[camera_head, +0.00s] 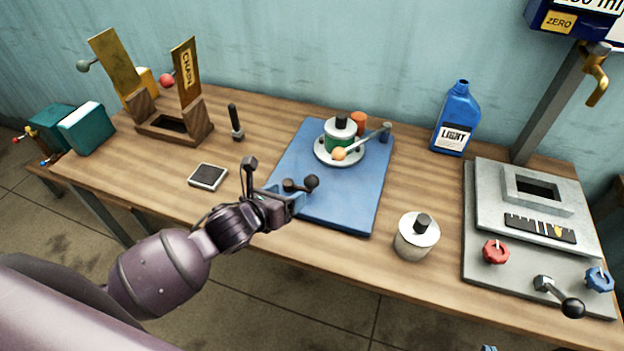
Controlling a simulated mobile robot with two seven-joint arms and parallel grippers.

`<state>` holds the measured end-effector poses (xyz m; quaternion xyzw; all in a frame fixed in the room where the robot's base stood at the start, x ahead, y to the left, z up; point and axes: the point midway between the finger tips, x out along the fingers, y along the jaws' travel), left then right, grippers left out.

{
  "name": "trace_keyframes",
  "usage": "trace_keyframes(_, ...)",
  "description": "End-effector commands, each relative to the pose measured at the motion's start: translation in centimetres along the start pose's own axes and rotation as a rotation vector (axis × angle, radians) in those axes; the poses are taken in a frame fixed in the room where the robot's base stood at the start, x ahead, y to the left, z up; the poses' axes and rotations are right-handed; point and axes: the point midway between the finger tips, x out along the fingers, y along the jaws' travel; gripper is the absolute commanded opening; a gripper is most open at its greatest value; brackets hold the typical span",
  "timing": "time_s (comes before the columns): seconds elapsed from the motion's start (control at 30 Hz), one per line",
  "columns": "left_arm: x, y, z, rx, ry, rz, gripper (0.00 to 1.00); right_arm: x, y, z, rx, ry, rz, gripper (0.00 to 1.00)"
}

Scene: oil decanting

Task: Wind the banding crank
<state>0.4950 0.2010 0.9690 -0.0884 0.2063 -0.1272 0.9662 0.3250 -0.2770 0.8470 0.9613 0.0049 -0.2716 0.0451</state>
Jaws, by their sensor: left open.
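The blue board (345,212) lies mid-table and carries a round pale turntable (322,153) with a green-banded, white-topped tin (339,136) on it. A dark crank with a round black knob (311,181) is at the board's front left. My left gripper (270,178) is open at the board's left edge, just left of the knob. Its near parts overlap the crank in the picture, so I cannot tell whether they touch. A small blue piece (488,348) at the bottom edge may be the tip of my right gripper; the rest is out of frame.
A grey tin (416,237) stands right of the board. A blue bottle (457,119) stands behind. A grey fixture (480,214) with knobs fills the right. A wooden stand (174,129) and dark pad (208,177) are left.

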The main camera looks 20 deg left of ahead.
Motion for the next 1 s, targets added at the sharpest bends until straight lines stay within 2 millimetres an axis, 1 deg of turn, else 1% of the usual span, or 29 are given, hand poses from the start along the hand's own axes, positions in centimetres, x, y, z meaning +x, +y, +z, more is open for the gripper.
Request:
trace_keyframes(0.13,0.3,0.0,0.0,0.038,-0.001,0.000,0.67,-0.1,0.0,0.1,0.000,-0.002,0.001,0.00)
trace_keyframes(0.23,1.2,0.0,0.1,0.037,-0.002,0.000,0.67,-0.1,0.0,0.1,0.000,-0.002,0.001,0.00)
trace_keyframes(0.37,3.1,-0.1,0.1,0.034,-0.002,0.000,0.67,-0.1,0.0,0.1,0.000,-0.002,0.001,0.00)
trace_keyframes(0.6,7.2,0.0,0.1,0.034,-0.001,0.001,0.67,0.0,0.0,0.2,0.000,-0.002,0.001,0.00)
trace_keyframes(0.7,8.5,-0.1,0.1,0.033,-0.001,-0.001,0.67,0.0,0.0,0.2,0.000,-0.002,0.001,0.00)
trace_keyframes(0.8,9.6,0.0,0.0,0.034,-0.001,0.001,0.67,0.0,0.0,0.2,0.000,-0.002,0.001,0.00)
trace_keyframes(1.0,10.7,0.0,0.1,0.035,-0.001,-0.001,0.67,0.0,0.0,0.2,-0.001,-0.002,0.001,0.00)
